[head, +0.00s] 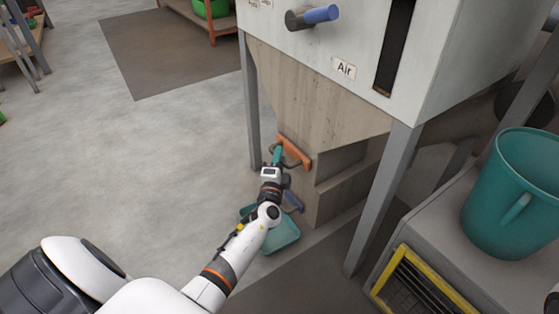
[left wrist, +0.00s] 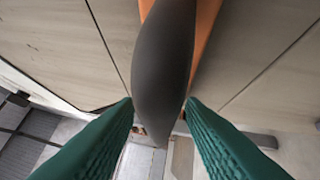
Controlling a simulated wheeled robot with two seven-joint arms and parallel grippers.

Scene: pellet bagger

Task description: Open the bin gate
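The bin gate (head: 294,153) is an orange piece low on the concrete-coloured hopper (head: 318,98). A dark curved handle (head: 299,157) is on it. In the left wrist view the dark grey handle (left wrist: 163,70) fills the space between the fingertips, with orange gate (left wrist: 205,18) behind. My left gripper (head: 276,156) is at the gate, its teal fingers also showing in the left wrist view (left wrist: 160,108). My right gripper is not in view.
A teal container (head: 282,236) sits on the floor below, partly behind my left arm. A blue bar (head: 293,201) shows beside the hopper's foot. Grey legs (head: 384,200) carry the machine. A teal bucket (head: 512,190) stands at right.

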